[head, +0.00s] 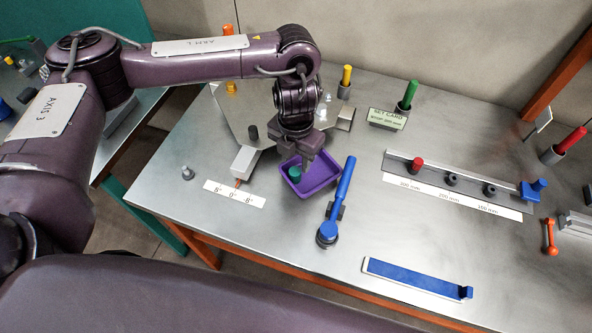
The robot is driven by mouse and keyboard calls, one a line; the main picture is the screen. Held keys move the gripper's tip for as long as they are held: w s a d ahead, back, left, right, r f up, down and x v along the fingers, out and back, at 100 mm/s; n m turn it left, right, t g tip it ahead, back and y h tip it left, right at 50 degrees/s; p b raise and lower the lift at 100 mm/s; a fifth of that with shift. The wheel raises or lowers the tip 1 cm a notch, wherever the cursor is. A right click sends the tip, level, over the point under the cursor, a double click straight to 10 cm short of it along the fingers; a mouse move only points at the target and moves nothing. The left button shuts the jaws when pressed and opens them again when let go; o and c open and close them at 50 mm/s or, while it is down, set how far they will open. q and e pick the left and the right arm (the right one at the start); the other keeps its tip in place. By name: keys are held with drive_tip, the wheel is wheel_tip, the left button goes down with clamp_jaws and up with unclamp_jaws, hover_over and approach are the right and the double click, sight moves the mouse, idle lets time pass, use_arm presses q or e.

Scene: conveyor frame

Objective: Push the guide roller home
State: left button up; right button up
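My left gripper (308,161) hangs pointing down over the back of a purple tray (322,188). A short dark-green piece (295,174) is in the tray, just beside the fingertips. Whether the fingers are open or shut is too small to tell. I cannot tell which part is the guide roller. Upright coloured cylinders stand in grey holders: a yellow one (347,75), a green one (410,93) and a red one (573,140). A grey rail (460,178) at the right carries a red-topped peg (416,165) and dark knobs. My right gripper is not in view.
A blue-handled lever (344,185) stands right of the tray. A blue strip (415,279) lies near the front edge. A set card (387,118) stands behind, and an angle-scale label (234,194) lies left. Bare metal tabletop separates the lever from the rail.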

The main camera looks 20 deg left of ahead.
sight(295, 171)
use_arm(q)
drive_tip(key=shift+s+f, duration=0.25)
drive_tip(key=shift+f, duration=0.75)
wheel_tip(295, 171, down, 2)
drive_tip(key=shift+w+a+f+p, duration=0.1)
drive_tip(key=shift+f+p, duration=0.15)
drive_tip(key=shift+p, duration=0.2)
drive_tip(key=shift+f, duration=0.35)
drive_tip(key=c, duration=0.7)
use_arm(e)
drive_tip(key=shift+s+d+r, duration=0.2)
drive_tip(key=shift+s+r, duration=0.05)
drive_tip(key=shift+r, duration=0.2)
